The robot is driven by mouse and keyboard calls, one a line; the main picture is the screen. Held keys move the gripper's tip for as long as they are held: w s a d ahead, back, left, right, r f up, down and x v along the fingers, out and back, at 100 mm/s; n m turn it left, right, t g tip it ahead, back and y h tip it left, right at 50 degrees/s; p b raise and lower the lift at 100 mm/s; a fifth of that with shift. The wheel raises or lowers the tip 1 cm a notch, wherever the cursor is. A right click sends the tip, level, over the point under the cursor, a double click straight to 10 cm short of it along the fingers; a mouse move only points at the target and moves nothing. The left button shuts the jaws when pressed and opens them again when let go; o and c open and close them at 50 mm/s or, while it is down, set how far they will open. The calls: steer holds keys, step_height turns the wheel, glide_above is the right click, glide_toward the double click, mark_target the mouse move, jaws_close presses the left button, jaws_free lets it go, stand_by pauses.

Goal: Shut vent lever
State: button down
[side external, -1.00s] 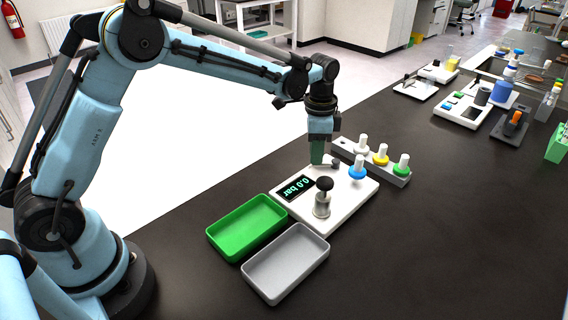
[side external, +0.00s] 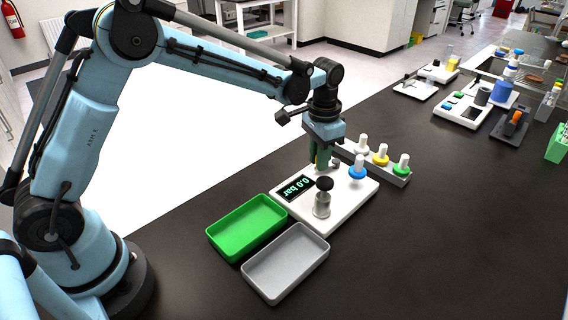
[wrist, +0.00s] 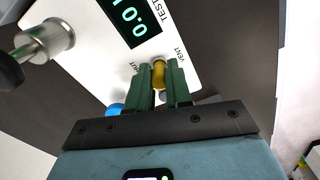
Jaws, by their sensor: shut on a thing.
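The white test unit (side external: 345,212) lies on the dark bench, with a display (side external: 297,188) reading 0.0 bar. My gripper (side external: 321,163) points down at the unit's back edge. In the wrist view its green fingers (wrist: 161,80) are shut on the yellow vent lever (wrist: 158,75), one on each side. The lever lies between a "VENT" label on the right and a partly covered label ending in "UT" on the left. In the side view the fingers hide the lever.
A metal cylinder with a black knob (side external: 323,198) and a blue-collared vial (side external: 357,172) stand on the unit. Behind it is a grey rack (side external: 398,179) with collared vials. Green (side external: 213,238) and grey (side external: 252,272) trays lie in front.

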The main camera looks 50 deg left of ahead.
steer(key=shift+s+d+n, duration=0.1)
steer(key=shift+d+n, duration=0.3)
steer(key=shift+n, duration=0.45)
steer(key=shift+s+d+n, duration=0.1)
steer(key=shift+d+n, duration=0.25)
steer(key=shift+n, duration=0.5)
steer(key=c, duration=1)
jaws_free()
steer(key=shift+c, duration=0.2)
steer(key=shift+r, duration=0.1)
steer(key=shift+r, duration=2.9)
steer(key=shift+a+r, duration=0.1)
